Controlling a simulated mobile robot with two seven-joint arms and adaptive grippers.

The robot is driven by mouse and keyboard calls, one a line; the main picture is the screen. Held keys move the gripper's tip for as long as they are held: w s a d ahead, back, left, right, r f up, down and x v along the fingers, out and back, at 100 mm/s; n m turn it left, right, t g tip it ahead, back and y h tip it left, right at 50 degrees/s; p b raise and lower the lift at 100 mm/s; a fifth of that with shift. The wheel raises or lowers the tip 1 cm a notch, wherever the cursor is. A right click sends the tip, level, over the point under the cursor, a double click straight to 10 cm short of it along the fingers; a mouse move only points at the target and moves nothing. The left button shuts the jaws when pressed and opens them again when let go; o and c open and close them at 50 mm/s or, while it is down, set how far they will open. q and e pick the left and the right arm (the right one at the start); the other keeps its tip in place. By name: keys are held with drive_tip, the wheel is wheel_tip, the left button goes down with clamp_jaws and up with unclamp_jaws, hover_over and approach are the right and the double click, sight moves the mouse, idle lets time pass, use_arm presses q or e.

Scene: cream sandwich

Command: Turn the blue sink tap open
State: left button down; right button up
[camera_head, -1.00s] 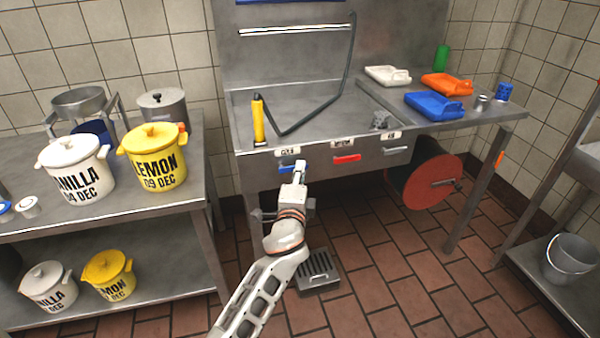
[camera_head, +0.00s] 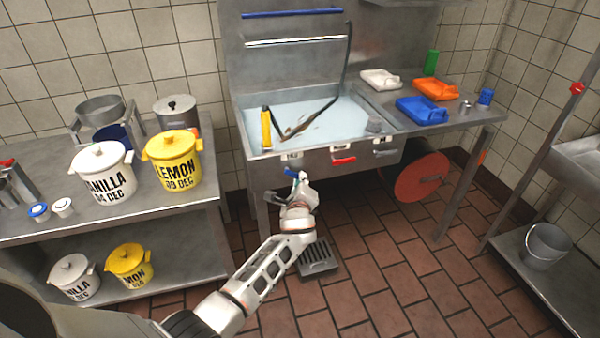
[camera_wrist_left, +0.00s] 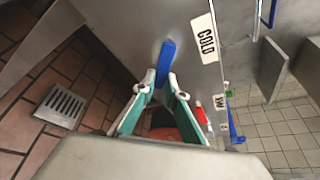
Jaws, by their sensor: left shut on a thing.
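The blue sink tap (camera_head: 291,172) is on the front panel of the metal sink (camera_head: 238,108), below a small white label. In the left wrist view the blue tap handle (camera_wrist_left: 165,60) lies beside a label reading COLD. My left gripper (camera_head: 299,178) reaches it from below and in front, and is shut on the handle. In the left wrist view the gripper fingertips (camera_wrist_left: 159,86) are on either side of the handle's lower end. The sink basin (camera_head: 330,112) shows a pale blue, water-like surface. My right gripper is not in view.
A red tap (camera_head: 344,160) is right of the blue one, with another tap farther right. A yellow-handled spray hose (camera_head: 266,128) stands at the basin. A floor drain (camera_head: 318,258) lies below. Tubs, including a lemon tub (camera_head: 174,160), fill the left table.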

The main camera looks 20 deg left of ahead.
use_arm(q)
drive_tip(key=m+g+p, duration=0.1)
drive_tip(key=m, duration=0.1)
drive_tip(key=s+a+f+m+g+y+p, duration=0.1)
drive_tip(key=p, duration=0.1)
drive_tip(key=a+m+y+p, duration=0.1)
drive_tip(key=m+p, duration=0.1)
drive_tip(key=shift+s+f+m+g, duration=0.2)
drive_tip(key=shift+f+m+g, duration=0.1)
drive_tip(key=shift+g, duration=0.1)
drive_tip(key=shift+s+a+f+m+g+y, duration=0.1)
drive_tip(key=shift+s+a+m+g+y, duration=0.25)
drive_tip(key=shift+m+y, duration=0.35)
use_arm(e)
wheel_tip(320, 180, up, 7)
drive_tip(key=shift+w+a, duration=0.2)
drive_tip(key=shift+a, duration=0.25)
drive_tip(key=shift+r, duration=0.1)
use_arm(q)
drive_tip(key=c, duration=2)
unclamp_jaws()
drive_tip(key=shift+c, duration=0.2)
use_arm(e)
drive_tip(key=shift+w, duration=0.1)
